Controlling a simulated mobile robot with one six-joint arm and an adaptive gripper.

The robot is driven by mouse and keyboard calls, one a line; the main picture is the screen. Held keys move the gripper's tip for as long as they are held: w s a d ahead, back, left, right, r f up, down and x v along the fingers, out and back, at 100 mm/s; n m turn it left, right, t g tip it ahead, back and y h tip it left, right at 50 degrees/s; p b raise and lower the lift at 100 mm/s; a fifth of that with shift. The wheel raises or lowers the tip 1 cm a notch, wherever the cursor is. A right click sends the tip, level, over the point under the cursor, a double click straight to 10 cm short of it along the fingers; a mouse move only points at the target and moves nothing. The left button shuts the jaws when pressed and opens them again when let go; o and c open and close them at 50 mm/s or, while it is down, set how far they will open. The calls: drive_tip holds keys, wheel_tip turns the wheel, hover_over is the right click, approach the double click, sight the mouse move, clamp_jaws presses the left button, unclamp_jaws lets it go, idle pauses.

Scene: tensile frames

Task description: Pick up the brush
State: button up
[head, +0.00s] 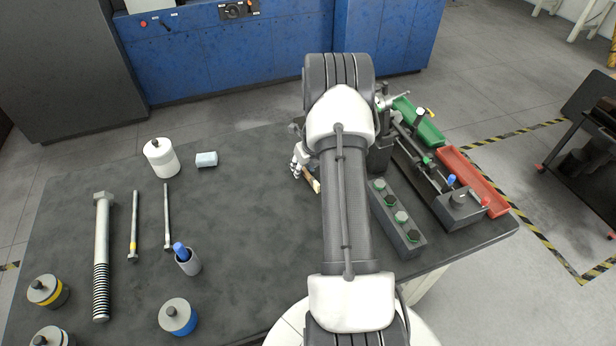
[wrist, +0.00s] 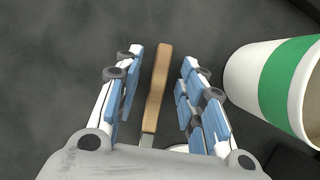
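The brush shows in the wrist view as a long wooden handle (wrist: 157,85) with a metal part at its near end. Its head is hidden by my gripper. In the head view a short piece of the wooden handle (head: 311,181) shows on the dark table (head: 250,215), beside my arm. My gripper (wrist: 160,75) is open, with one blue-padded finger on each side of the handle and a gap on both sides. In the head view my gripper (head: 298,163) is low over the table, partly hidden by my arm.
A white cup with a green band (wrist: 275,82) stands close to the right finger in the wrist view. A dark block with green-rimmed knobs (head: 398,218) and a red tray (head: 475,182) are to the right. A large bolt (head: 101,250) lies left. The table's middle is clear.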

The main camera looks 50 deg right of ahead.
drive_tip(key=shift+f, duration=0.1)
drive_tip(key=c, duration=0.7)
clamp_jaws()
